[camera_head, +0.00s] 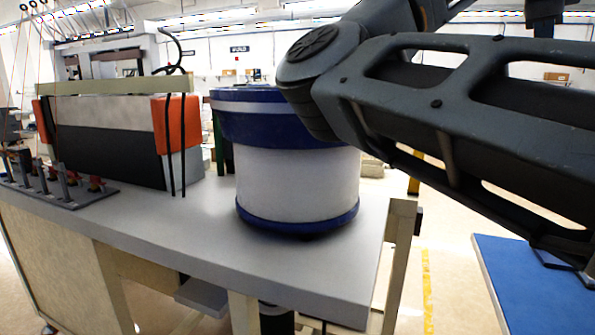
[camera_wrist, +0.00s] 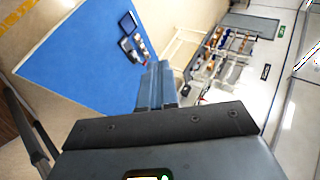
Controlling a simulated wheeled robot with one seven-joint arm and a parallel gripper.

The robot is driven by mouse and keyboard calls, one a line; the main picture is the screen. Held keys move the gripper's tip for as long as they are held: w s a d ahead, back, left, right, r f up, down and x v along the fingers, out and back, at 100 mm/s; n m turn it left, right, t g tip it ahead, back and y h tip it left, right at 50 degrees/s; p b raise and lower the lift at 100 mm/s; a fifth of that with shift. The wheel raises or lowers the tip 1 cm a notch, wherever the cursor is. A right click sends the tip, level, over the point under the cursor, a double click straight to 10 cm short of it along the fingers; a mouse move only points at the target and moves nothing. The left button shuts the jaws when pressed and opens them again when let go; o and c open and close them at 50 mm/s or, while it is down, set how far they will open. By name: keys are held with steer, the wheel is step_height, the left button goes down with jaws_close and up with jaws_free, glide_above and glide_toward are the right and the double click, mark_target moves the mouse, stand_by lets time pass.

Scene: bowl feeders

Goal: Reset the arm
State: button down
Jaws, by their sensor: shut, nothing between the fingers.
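My gripper (camera_wrist: 157,68) shows in the wrist view, its fingers together with nothing between them. It points out over the floor beside a blue surface and touches nothing that I can see. In the head view my dark grey arm crosses the upper right, in front of the bowl feeder, and my gripper is out of that frame. The bowl feeder (camera_head: 297,187), a white drum with a blue bowl and blue base ring, stands upright on the grey table (camera_head: 215,237). My arm hides part of its upper right side.
A machine with orange side panels (camera_head: 176,122) stands left on the table, beside a rack of small posts (camera_head: 60,187). A blue surface (camera_head: 522,272) lies at lower right; a blue surface with small dark items also shows in the wrist view (camera_wrist: 85,60). Open floor lies between.

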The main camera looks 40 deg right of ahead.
steer(key=w+a+f+n+t+h, duration=0.5)
steer(key=w+f+n+h, duration=0.4)
steer(key=w+f+n, duration=0.45)
steer(key=w+a+f+n+t+y, duration=0.2)
steer(key=a+f+n+t+y, duration=0.65)
steer(key=a+f+n, duration=0.8)
steer(key=s+a+f+n+t+y, duration=0.35)
steer(key=s+a+f+y, duration=0.35)
steer(key=s+a+f, duration=0.9)
steer(key=s+a+f+g+y, duration=0.1)
steer(key=s+a+y, duration=0.1)
steer(key=s+a, duration=0.3)
steer(key=s+a+f+g+y, duration=0.1)
steer(key=s+a, duration=0.5)
steer(key=s, duration=0.6)
steer(key=shift+f+g+y, duration=0.2)
steer(key=shift+g+y, duration=0.1)
steer(key=shift+y, duration=0.25)
